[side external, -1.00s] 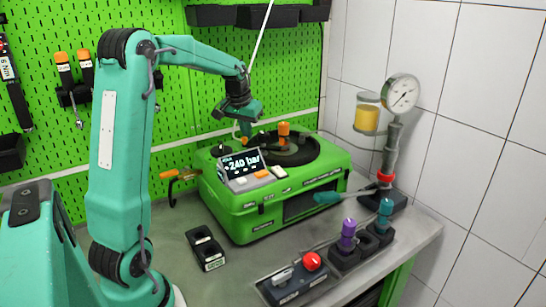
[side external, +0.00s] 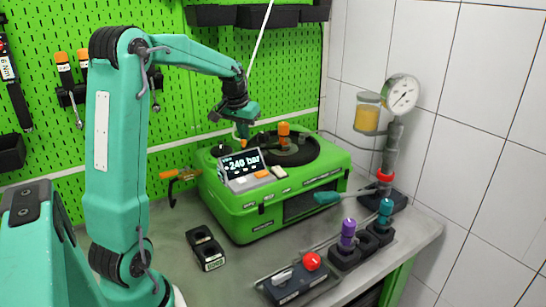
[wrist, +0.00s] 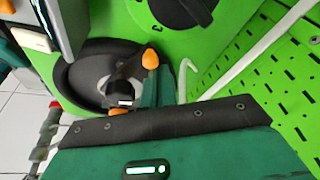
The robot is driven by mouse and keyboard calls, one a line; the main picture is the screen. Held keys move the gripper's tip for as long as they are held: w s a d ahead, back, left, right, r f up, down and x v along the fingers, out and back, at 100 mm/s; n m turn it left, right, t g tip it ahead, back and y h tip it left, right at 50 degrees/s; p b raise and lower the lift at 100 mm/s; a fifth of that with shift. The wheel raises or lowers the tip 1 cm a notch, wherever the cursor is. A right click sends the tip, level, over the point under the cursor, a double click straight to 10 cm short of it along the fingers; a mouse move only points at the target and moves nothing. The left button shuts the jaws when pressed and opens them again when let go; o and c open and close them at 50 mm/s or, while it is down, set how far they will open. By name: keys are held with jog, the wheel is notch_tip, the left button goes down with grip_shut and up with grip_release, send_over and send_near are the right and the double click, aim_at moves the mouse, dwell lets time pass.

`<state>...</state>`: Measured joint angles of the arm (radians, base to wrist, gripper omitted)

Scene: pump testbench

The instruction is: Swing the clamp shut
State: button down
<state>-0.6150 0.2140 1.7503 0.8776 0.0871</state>
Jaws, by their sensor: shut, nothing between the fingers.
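My gripper (side external: 243,137) is over the top of the green testbench (side external: 250,215), left of the round black well (side external: 300,157). Its teal fingers end in an orange tip and look shut, with nothing seen between them. In the wrist view my gripper (wrist: 150,60) reaches over the edge of the well (wrist: 75,75). An orange-topped part (side external: 284,128) stands upright in the well. Grey and black metal parts (wrist: 122,88) show in the well beside my finger. They may belong to the clamp, but I cannot tell its swing position. Contact is unclear.
A display (side external: 243,165) reading 240 bar stands at the bench's front left. A black dial (wrist: 180,8) lies beside the well. A gauge (side external: 401,94) on a column stands at right. An orange-handled tool (side external: 178,174) is at left. A black holder (side external: 206,249) sits on the table.

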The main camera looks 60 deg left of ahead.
jog(key=shift+s+d, duration=0.45)
jog(key=shift+d, duration=0.1)
dwell(0.4)
jog(key=shift+s+d, duration=0.2)
jog(key=shift+d, duration=0.15)
jog(key=shift+a+r, duration=0.15)
jog(key=shift+w+a+r, duration=0.1)
jog(key=shift+a+r, duration=0.05)
jog(key=shift+r, duration=0.1)
jog(key=shift+r, duration=0.1)
jog(key=shift+r, duration=0.1)
dwell(0.4)
